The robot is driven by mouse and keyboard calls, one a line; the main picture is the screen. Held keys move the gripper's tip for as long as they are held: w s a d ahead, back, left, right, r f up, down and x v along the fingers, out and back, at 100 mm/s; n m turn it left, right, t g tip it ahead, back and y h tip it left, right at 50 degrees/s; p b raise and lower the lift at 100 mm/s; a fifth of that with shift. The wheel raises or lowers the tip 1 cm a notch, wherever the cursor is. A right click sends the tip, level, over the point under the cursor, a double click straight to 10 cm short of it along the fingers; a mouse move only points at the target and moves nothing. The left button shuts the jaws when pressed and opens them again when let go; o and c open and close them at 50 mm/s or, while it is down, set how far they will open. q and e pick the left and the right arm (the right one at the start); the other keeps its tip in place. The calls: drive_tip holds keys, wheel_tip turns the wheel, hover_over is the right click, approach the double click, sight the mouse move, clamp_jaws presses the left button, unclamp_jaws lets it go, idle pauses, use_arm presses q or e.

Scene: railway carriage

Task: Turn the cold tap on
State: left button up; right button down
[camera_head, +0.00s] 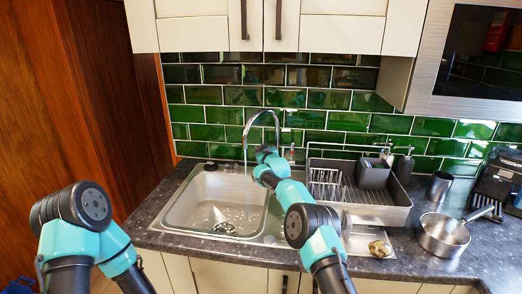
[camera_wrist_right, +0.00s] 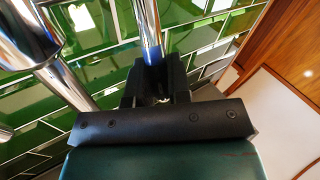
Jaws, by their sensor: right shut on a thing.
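The chrome tap (camera_head: 262,112) arches over the sink (camera_head: 172,216) at the back, its spout towards the left bowl. A thin pale streak (camera_head: 247,190), which looks like running water, hangs below the spout. My right gripper (camera_head: 264,153) is at the tap's base and hides most of it. In the right wrist view the black fingers (camera_wrist_right: 158,85) are shut on an upright chrome rod (camera_wrist_right: 149,30), which looks like a tap lever; I cannot tell whether it is the cold one. Thicker chrome pipes (camera_wrist_right: 28,35) stand left of it. My left gripper is out of view.
Right of the sink stands a dish rack (camera_head: 385,213) with a grey caddy (camera_head: 373,174). A soap dispenser (camera_head: 404,167), a metal cup (camera_head: 439,187) and a saucepan (camera_head: 443,236) stand further right. Green tiles (camera_head: 225,115) close the back; a wooden wall (camera_head: 100,90) the left.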

drive_tip(key=shift+s+a+f+n+t+y, duration=0.15)
drive_tip(key=shift+s+f+n+t+y, duration=0.25)
drive_tip(key=shift+s+n+t, duration=0.35)
drive_tip(key=shift+w, duration=0.1)
drive_tip(key=c, duration=1.1)
unclamp_jaws()
drive_tip(key=shift+r, duration=1.9)
drive_tip(key=shift+s+a+r, duration=0.15)
drive_tip(key=shift+s+r, duration=0.05)
drive_tip(key=shift+s, duration=2.45)
drive_tip(key=shift+s+a+r, duration=0.1)
drive_tip(key=shift+s+r, duration=0.1)
drive_tip(key=shift+s, duration=2.5)
drive_tip(key=shift+s+a+r, duration=0.15)
drive_tip(key=shift+s+r, duration=0.05)
drive_tip(key=shift+s, duration=2.45)
